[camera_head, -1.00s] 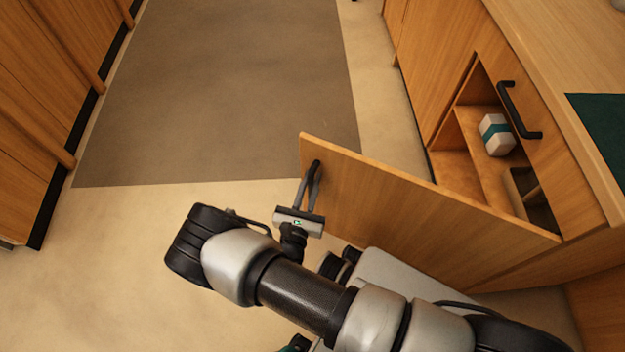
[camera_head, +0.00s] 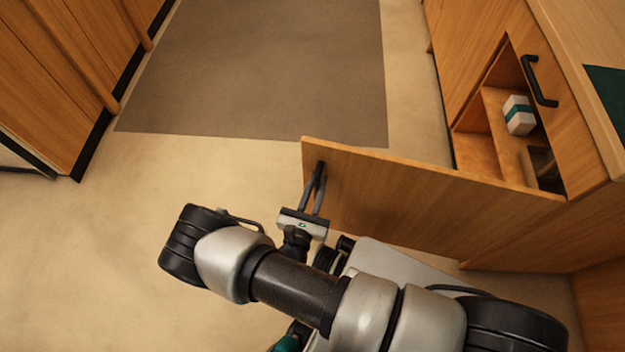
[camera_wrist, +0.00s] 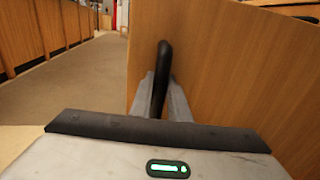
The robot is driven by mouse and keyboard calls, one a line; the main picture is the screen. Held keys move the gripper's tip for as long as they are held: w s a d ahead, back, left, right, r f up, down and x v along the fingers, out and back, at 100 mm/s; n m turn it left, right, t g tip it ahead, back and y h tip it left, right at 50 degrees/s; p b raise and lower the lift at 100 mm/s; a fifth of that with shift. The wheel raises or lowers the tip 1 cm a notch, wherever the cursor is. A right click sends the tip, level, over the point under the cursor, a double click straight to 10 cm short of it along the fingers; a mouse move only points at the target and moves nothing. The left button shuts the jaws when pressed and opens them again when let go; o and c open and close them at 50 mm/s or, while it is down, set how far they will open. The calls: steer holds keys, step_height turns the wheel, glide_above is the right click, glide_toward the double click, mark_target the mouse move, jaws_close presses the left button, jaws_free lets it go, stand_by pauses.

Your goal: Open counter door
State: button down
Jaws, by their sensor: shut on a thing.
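The wooden counter door (camera_head: 420,205) stands swung wide out from the counter on its hinge at the right; it also shows in the wrist view (camera_wrist: 230,70). Its black handle (camera_wrist: 161,75) is near the door's free edge. My gripper (camera_head: 315,185) is shut on the handle; in the wrist view its fingers (camera_wrist: 160,97) sit on both sides of the handle's lower part. The open cupboard (camera_head: 475,152) shows shelves behind the door.
A white and teal box (camera_head: 519,115) stands on a cupboard shelf. A drawer with a black handle (camera_head: 540,82) is in the counter front. A grey-brown mat (camera_head: 265,70) lies on clear floor. Wooden cabinets (camera_head: 60,75) line the left.

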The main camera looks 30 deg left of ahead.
steer(key=shift+s+d+f, duration=0.1)
steer(key=shift+s+d, duration=0.1)
steer(key=shift+s, duration=0.4)
steer(key=c, duration=2)
jaws_free()
